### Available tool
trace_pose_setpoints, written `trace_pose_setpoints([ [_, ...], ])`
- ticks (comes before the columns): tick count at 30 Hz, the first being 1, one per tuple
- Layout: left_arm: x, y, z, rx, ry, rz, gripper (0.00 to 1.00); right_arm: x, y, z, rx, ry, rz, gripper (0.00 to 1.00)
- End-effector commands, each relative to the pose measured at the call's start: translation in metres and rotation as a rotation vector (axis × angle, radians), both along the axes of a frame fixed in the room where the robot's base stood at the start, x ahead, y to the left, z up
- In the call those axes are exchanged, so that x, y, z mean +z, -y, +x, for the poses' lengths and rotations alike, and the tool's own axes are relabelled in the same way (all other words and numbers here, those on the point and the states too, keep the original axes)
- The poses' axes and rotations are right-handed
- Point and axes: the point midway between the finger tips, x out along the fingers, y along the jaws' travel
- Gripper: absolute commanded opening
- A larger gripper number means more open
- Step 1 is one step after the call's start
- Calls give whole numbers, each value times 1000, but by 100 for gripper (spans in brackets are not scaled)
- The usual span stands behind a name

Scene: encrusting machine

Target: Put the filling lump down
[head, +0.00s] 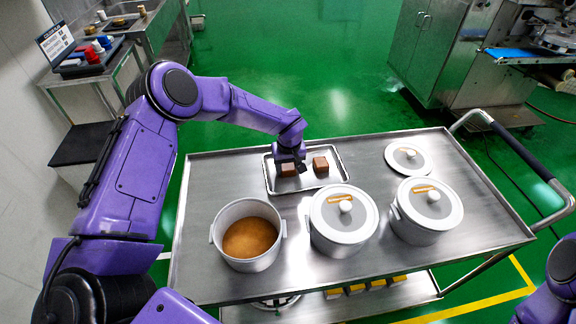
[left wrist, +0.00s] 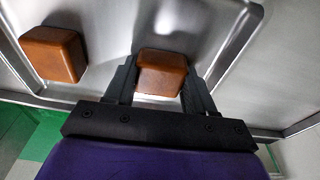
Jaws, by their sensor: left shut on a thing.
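My left gripper (head: 289,166) reaches down over the left part of a shallow metal tray on the cart. It is shut on a brown, block-shaped filling lump (head: 287,171). In the left wrist view this lump (left wrist: 162,74) sits between the two dark fingers (left wrist: 160,85), over the tray floor; whether it touches the floor I cannot tell. A second brown lump (head: 320,164) lies in the tray (head: 318,182) to the right, apart from the held one. It also shows in the left wrist view (left wrist: 52,54), at the left. My right gripper is not in view.
The tray lies on a steel cart (head: 220,180). An open pot (head: 248,235) with brown contents and two lidded pots (head: 343,220) (head: 426,211) stand along the front. A loose lid (head: 408,158) lies at the back right. The cart top left of the tray is clear.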

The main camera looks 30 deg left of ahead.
Motion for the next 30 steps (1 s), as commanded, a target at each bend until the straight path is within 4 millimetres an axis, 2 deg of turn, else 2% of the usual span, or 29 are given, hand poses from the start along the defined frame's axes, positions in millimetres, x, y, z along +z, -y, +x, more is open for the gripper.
trace_pose_setpoints([
  [1,0,0,0,0,0,0,64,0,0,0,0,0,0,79],
  [3,0,0,0,0,0,0,80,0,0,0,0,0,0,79],
  [11,1,0,0,0,0,0,80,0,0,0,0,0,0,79],
  [14,9,1,0,0,3,0,80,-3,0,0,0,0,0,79],
  [17,28,2,-2,0,6,-2,80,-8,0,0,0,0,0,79],
  [24,89,8,-10,0,4,-2,80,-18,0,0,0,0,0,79],
  [30,116,10,-13,1,1,0,80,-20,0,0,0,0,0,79],
])
